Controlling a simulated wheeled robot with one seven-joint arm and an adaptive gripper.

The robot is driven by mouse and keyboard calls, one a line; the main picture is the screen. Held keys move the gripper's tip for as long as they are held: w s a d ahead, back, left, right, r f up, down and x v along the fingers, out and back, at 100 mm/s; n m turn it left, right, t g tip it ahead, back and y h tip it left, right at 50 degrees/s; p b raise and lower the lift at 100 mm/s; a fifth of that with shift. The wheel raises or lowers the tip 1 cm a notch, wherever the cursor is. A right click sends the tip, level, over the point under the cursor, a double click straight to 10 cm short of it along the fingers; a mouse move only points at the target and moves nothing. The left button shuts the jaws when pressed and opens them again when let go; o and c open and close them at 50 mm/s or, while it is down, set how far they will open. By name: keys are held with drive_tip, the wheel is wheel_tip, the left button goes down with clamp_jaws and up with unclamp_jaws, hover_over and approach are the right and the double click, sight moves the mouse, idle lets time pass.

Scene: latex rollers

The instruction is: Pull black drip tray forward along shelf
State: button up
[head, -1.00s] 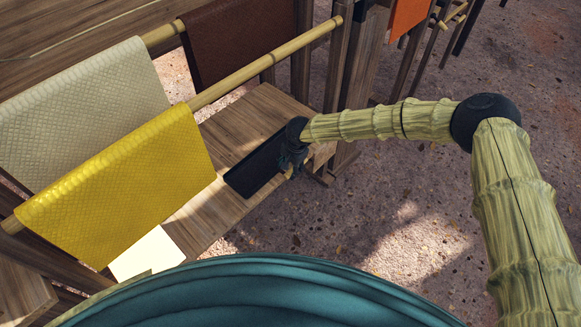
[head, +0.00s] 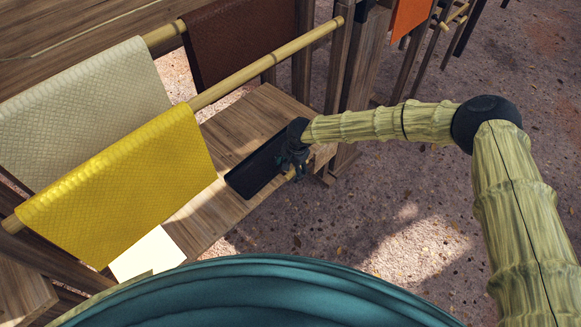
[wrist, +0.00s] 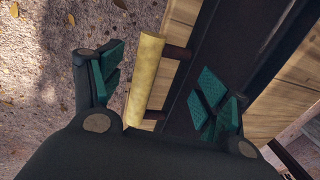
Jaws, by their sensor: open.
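The black drip tray (head: 254,172) lies on the wooden shelf (head: 222,208) under the hanging sheets. It also shows in the wrist view (wrist: 221,62), with a pale yellow cylindrical handle (wrist: 146,78) joined to its near side by two dark posts. My gripper (head: 291,172) is at the tray's right end in the head view and hides part of it. In the wrist view my gripper (wrist: 158,92) is open, with green-padded fingers on either side of the handle. One finger is over the ground side, the other over the tray. I cannot tell whether either touches.
A yellow sheet (head: 125,185) and a cream sheet (head: 80,105) hang over bamboo rollers left of the tray. A brown sheet (head: 240,45) hangs behind. A white card (head: 147,253) lies at the shelf's near end. Open ground (head: 400,220) lies right of the shelf.

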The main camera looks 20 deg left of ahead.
wheel_tip(320, 180, up, 12)
drive_tip(key=d, duration=0.2)
drive_tip(key=s+d+f+n+t+h+p, duration=0.1)
drive_tip(key=s+d+f, duration=0.35)
drive_tip(key=d, duration=0.45)
drive_tip(key=s+d+f+n+t+p, duration=0.1)
drive_tip(key=s+d+f, duration=0.35)
drive_tip(key=d, duration=0.55)
drive_tip(key=s+d+f+n+h+p, duration=0.1)
drive_tip(key=s+d+f, duration=0.35)
drive_tip(key=d, duration=0.45)
drive_tip(key=s+d+r+g+p, duration=0.1)
drive_tip(key=s+d+r, duration=0.2)
drive_tip(key=s+d, duration=0.8)
drive_tip(key=s+d+r+g+p, duration=0.1)
drive_tip(key=s+d+r, duration=0.2)
drive_tip(key=s+d, duration=0.8)
drive_tip(key=shift+s+r+g+p, duration=0.2)
drive_tip(key=shift+s+g+p, duration=0.1)
drive_tip(key=shift+p, duration=0.05)
drive_tip(key=shift+w, duration=0.1)
